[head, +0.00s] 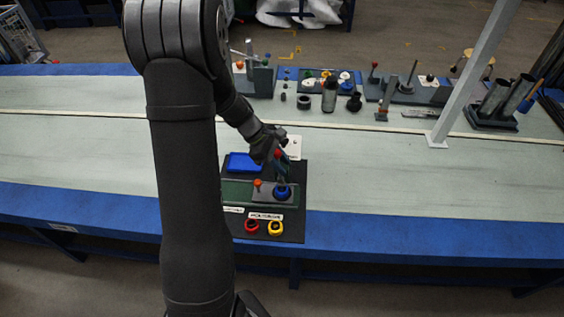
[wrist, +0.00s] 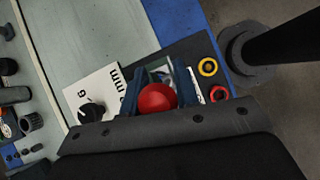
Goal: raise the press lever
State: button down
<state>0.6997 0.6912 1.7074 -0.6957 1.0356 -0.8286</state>
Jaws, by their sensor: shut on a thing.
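The press lever's red ball knob (head: 278,153) stands above the right part of the press fixture (head: 237,192), which sits on a black mat (head: 297,215) on the bench. My gripper (head: 281,161) is at the knob, reaching down from the left. In the wrist view the red knob (wrist: 157,98) sits between the two blue fingers of my gripper (wrist: 158,84), which are shut on it. The lever's rod and its exact tilt are mostly hidden by the fingers. A blue ring (head: 283,192) is on the fixture below the gripper.
A red ring (head: 252,227) and a yellow ring (head: 276,228) lie in front. A white card (head: 294,147) is behind. A slanted grey post (head: 470,75) stands right.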

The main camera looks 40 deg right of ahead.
jog(key=shift+w, duration=0.1)
jog(key=c, duration=1.2)
grip_release()
jog(key=shift+o, duration=0.2)
jog(key=shift+a, duration=0.1)
jog(key=v, duration=1.7)
jog(key=shift+r, duration=0.25)
jog(key=shift+f, duration=0.1)
jog(key=x, duration=1.7)
jog(key=shift+f, duration=0.2)
